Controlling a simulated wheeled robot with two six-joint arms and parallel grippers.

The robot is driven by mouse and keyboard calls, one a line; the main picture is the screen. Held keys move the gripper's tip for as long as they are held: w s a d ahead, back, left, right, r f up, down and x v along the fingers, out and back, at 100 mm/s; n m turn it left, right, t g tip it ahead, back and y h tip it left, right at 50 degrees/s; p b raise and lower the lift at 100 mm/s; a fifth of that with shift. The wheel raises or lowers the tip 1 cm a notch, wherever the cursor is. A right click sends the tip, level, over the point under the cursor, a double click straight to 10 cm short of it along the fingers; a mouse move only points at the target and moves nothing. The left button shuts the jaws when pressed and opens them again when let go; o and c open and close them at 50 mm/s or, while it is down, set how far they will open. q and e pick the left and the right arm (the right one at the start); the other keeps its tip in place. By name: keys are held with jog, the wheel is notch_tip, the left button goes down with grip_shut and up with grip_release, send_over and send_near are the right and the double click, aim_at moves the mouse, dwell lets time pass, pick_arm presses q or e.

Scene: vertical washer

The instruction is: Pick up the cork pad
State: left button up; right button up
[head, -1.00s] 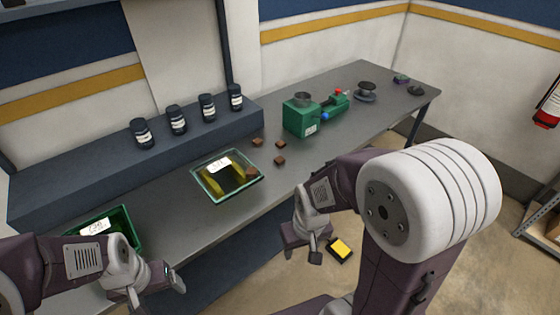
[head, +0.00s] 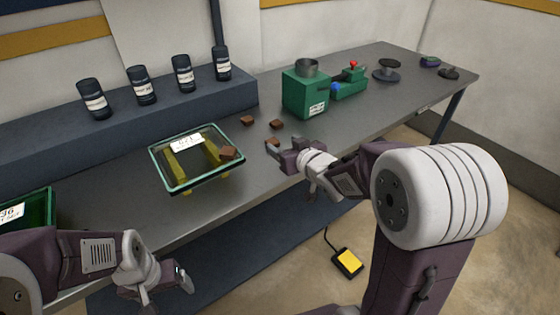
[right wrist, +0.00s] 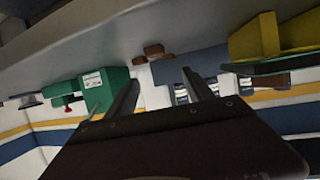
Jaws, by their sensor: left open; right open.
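Small brown blocks, which look like cork pads, lie on the grey table: one at the back (head: 247,120), one to its right (head: 276,124), and one nearer (head: 272,142). Another brown block (head: 227,153) shows at the right side of the glass-like tray. My right gripper (head: 276,153) is open over the table edge, its tips close to the nearer block; I cannot tell if they touch. In the right wrist view, brown blocks (right wrist: 154,50) show beyond its open, empty fingers (right wrist: 160,80). My left gripper (head: 184,279) is open and empty, low in front of the table.
The clear green-rimmed tray (head: 154,165) with yellow pieces stands left of the blocks. A green box (head: 306,93) and a green device (head: 349,83) stand behind right. Several dark jars (head: 141,86) line the raised shelf. A green bin (head: 38,208) is at left.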

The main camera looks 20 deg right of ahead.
aim_at(273, 142)
jog(key=f, duration=0.2)
jog(key=shift+d+f+b, duration=0.35)
jog(key=shift+f, duration=0.05)
jog(key=shift+s+a+r, duration=0.1)
jog(key=shift+s, duration=0.1)
jog(key=shift+s+a+r, duration=0.15)
jog(key=shift+s+r, duration=0.05)
jog(key=x, duration=0.3)
jog(key=shift+w+f+b, duration=0.15)
jog(key=shift+w+b, duration=0.05)
jog(key=shift+b, duration=0.15)
jog(key=shift+w+f, duration=0.15)
jog(key=shift+w, duration=0.55)
jog(key=x, duration=0.4)
jog(key=shift+w+a+b, duration=0.15)
jog(key=shift+w+b, duration=0.15)
jog(key=shift+b, duration=0.05)
pick_arm(q)
jog(key=f, duration=0.3)
jog(key=shift+s+a+f, duration=0.15)
jog(key=shift+s+f, duration=0.1)
jog(key=shift+f, duration=0.1)
pick_arm(e)
jog(key=shift+s, duration=0.1)
grip_shut()
